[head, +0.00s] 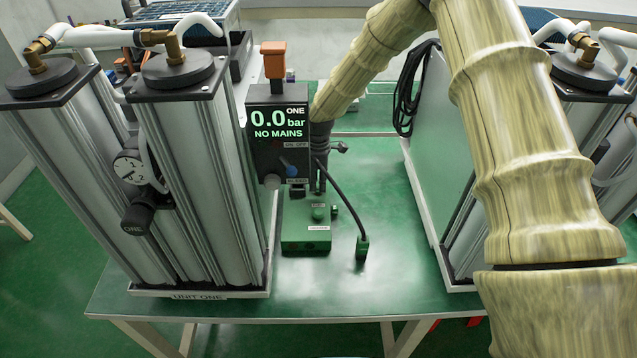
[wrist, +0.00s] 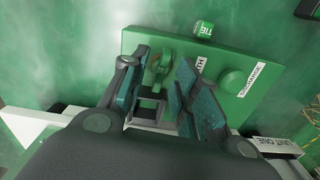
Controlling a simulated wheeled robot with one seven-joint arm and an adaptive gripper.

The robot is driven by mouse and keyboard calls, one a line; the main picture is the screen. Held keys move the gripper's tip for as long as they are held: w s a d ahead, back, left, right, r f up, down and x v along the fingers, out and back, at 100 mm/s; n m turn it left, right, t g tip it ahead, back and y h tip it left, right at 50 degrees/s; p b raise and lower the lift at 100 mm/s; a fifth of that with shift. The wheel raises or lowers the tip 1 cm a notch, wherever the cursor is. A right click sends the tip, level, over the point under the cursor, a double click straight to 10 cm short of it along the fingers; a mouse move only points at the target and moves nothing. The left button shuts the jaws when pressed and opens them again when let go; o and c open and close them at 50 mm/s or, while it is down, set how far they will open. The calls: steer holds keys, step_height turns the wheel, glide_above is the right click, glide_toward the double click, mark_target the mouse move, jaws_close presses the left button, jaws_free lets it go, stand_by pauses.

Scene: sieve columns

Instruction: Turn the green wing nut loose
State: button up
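The green wing nut (wrist: 160,66) shows in the wrist view on a green block (wrist: 135,40), near the block's left part. My gripper (wrist: 162,60) is open, with one finger on each side of the nut. The left finger is very close to the nut; I cannot tell whether it touches. In the head view my gripper (head: 318,188) points down over the rear of the green block (head: 305,245); the nut cannot be made out there.
A round green knob (wrist: 238,80) stands on the same block beside the right finger. A control box (head: 280,130) reading 0.0 bar, NO MAINS, and silver columns (head: 215,180) stand left. A black cable ends at a green plug (head: 362,247).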

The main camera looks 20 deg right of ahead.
mark_target(318, 185)
step_height(318, 185, up, 11)
stand_by(0.4)
steer(key=shift+f, duration=0.1)
steer(key=shift+f, duration=0.1)
